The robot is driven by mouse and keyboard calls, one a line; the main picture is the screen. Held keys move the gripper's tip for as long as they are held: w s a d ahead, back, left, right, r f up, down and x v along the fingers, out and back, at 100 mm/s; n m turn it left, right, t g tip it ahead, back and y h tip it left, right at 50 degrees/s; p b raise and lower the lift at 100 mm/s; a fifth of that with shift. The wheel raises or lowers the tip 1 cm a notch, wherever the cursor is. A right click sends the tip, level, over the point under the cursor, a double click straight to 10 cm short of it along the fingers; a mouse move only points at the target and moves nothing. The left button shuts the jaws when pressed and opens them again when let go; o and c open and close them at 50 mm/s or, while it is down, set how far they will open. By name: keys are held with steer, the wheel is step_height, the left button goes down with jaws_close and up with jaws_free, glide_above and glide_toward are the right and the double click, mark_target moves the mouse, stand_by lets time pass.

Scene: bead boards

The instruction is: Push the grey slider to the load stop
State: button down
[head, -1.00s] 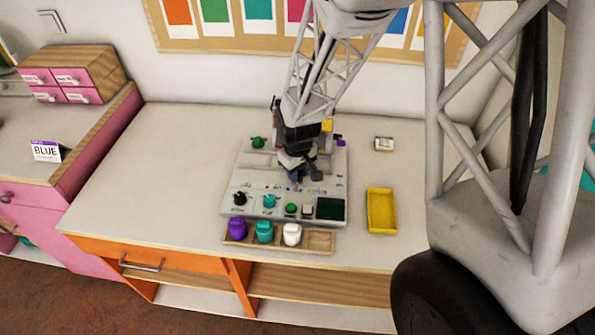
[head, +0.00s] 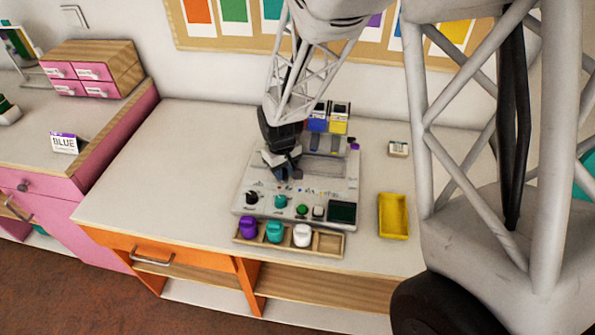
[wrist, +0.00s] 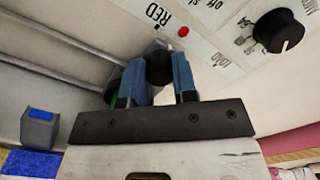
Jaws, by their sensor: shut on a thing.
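My gripper (head: 285,172) is over the left part of the bead board (head: 270,200). In the wrist view its blue fingers (wrist: 168,80) are closed around a dark round knob (wrist: 160,68). A pale grey block, seemingly the grey slider (wrist: 150,48), shows partly behind the knob, at the end of two rails (wrist: 55,75); the fingers hide most of it. Printing that seems to read LOAD (wrist: 226,62) is right of the fingers. I cannot tell whether the slider touches a stop. A green part (wrist: 124,82) shows just left of the fingers.
A black dial (wrist: 278,30) and a red light (wrist: 183,31) are on the panel. A grey block with a blue top (wrist: 40,128) stands at left. A rack (head: 326,243) with purple, teal and white pieces lies in front of the board, a yellow tray (head: 393,216) right of it.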

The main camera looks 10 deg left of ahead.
steer(key=a, duration=0.7)
steer(key=shift+a, duration=0.1)
steer(key=c, duration=0.9)
jaws_free()
steer(key=shift+r, duration=0.1)
steer(key=shift+r, duration=3.85)
